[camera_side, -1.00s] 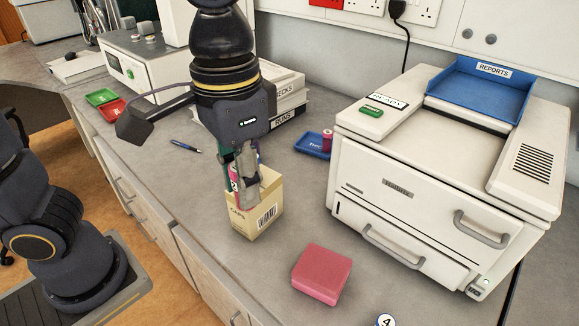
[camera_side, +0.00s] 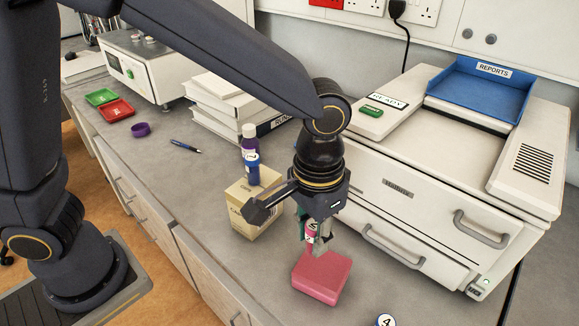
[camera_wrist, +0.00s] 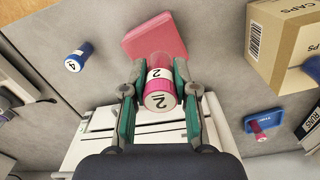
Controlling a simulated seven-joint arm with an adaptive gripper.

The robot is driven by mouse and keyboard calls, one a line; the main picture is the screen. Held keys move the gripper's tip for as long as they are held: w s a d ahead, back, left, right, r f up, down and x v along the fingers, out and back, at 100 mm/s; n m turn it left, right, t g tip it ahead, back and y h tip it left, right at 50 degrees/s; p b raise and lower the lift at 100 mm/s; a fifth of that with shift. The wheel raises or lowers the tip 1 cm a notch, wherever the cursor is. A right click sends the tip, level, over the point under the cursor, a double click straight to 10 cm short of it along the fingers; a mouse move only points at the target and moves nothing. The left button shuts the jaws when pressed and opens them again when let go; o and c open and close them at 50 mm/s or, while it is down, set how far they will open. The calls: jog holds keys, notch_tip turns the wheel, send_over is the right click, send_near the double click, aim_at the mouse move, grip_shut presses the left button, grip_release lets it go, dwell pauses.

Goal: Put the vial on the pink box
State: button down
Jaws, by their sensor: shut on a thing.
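A pink vial with a white band marked 2 (camera_wrist: 160,89) is between my gripper's fingers, and its white cap end also reads 2. My gripper (camera_wrist: 160,98) is shut on it. In the side view my gripper (camera_side: 317,243) is over the back part of the pink box (camera_side: 322,277), with the vial (camera_side: 311,230) partly hidden by the fingers. In the wrist view the pink box (camera_wrist: 154,36) lies just beyond the vial's far end. I cannot tell whether the vial touches the box.
A white machine (camera_side: 440,190) stands close on the right. A blue tray (camera_wrist: 262,121) holds a pink vial.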

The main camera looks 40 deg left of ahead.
jog(key=w+f, duration=0.1)
jog(key=w+d+f, duration=0.1)
jog(key=f, duration=0.1)
jog(key=shift+d, duration=0.15)
jog(key=shift+f, duration=1.45)
jog(key=shift+f, duration=0.2)
jog(key=c, duration=0.9)
grip_release()
